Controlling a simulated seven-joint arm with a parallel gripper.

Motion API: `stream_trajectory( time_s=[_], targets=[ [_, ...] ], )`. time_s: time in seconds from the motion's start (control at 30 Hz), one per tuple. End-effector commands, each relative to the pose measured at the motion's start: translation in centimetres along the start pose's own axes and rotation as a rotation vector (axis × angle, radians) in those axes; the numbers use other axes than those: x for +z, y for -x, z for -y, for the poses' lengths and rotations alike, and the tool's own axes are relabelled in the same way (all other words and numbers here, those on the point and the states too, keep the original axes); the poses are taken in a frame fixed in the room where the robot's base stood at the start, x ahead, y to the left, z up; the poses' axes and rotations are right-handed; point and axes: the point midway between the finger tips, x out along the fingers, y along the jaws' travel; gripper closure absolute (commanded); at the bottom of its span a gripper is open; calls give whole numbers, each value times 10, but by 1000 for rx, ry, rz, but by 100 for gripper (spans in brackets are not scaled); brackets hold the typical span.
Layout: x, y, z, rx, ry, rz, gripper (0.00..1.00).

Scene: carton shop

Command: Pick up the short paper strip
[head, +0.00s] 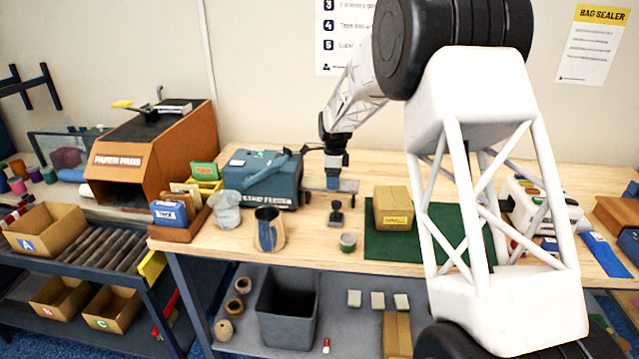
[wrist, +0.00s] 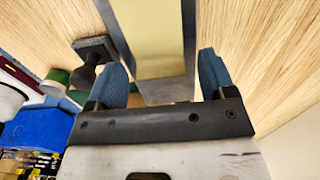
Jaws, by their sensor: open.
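In the wrist view a pale yellow-tan strip (wrist: 155,45), which looks like the short paper strip, lies along a grey metal tray (wrist: 188,40). My gripper (wrist: 162,78) is open, with one blue fingertip on each side of the tray's end. I cannot tell whether the fingers touch the tray or strip. In the head view my gripper (head: 333,183) is down at the grey tray (head: 349,186) beside the teal feeder machine (head: 262,180). The strip cannot be made out there, and the gripper hides part of the tray.
A black stand-like object (head: 336,213) is close in front of the tray, with a green-rimmed roll (head: 348,241) nearer the table edge. A carton (head: 393,208) sits on a green mat (head: 378,248) to the right.

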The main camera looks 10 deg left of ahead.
Motion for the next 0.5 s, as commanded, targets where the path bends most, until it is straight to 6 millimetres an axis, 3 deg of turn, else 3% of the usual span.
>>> stream_trajectory(
  time_s=[0.37,0.5],
  targets=[
    [0,0,0,0,0,0,23],
    [0,0,0,0,0,0,45]
  ],
)
